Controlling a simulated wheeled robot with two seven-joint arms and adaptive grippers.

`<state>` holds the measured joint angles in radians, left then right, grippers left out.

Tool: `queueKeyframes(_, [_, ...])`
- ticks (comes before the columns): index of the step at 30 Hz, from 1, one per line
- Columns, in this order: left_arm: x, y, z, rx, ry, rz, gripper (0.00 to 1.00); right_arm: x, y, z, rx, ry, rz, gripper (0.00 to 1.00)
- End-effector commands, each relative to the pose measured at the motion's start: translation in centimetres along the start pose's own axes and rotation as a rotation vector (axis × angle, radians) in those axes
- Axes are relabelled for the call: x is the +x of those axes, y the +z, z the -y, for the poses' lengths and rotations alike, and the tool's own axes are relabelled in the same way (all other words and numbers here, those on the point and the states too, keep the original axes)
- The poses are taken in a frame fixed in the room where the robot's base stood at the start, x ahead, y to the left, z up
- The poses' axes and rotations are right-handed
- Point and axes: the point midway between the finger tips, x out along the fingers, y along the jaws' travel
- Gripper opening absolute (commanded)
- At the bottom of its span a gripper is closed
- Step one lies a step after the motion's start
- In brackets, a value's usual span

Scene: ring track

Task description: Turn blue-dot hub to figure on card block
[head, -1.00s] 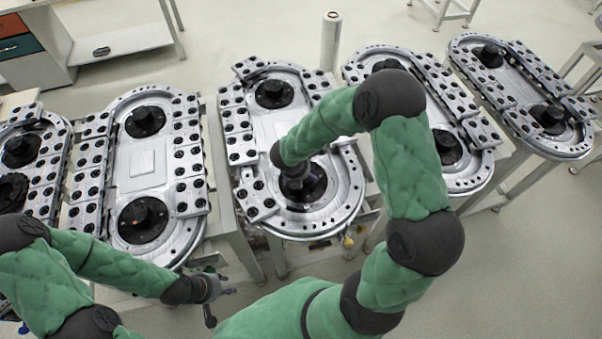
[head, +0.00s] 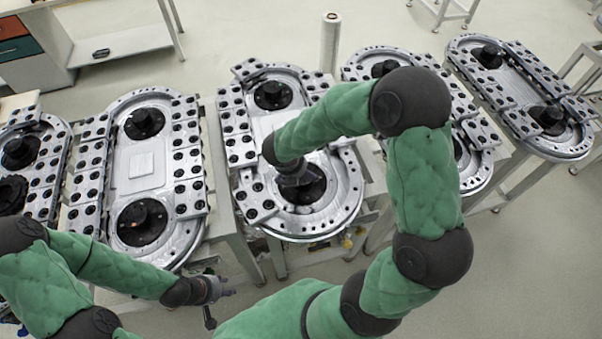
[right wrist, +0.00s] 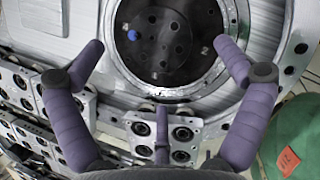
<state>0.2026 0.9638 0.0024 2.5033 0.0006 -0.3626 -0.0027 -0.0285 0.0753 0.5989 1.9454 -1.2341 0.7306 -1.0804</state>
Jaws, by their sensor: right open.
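The black round hub (right wrist: 165,40) with a blue dot (right wrist: 133,35) on its left side is in the right wrist view. Small pale marks sit around it, too small to read surely. In the head view this hub (head: 312,190) is at the near end of the middle ring track, partly hidden by my right gripper (head: 292,178). My right gripper (right wrist: 160,44) is open, its two purple fingers apart on either side of the hub, holding nothing. My left gripper (head: 222,304) has its fingers apart, empty, near the front of the track to the left. I cannot make out a card block.
The middle track (head: 340,215) stands between a left track (head: 190,232) and further tracks on the right. Black-holed metal blocks (head: 237,135) line its sides. An orange label (right wrist: 289,160) on green shows in the right wrist view. A pale cylinder (head: 330,42) stands behind.

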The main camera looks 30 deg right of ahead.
Motion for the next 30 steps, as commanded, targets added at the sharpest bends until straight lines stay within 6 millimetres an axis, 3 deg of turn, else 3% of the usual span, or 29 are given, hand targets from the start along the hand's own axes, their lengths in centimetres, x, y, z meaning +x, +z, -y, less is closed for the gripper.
queueKeyframes(6, [0.0,0.0,0.0,0.000,0.000,0.000,0.40,-3.9,0.1,0.0,0.000,0.002,0.002,1.00])
queueKeyframes(12, [0.0,0.0,0.0,0.000,0.000,0.000,0.40,-5.6,0.0,0.1,0.000,-0.002,0.000,1.00])
queueKeyframes(30, [0.0,0.0,0.0,0.000,0.000,0.000,0.40,-5.9,0.0,0.1,0.000,-0.003,0.000,1.00])
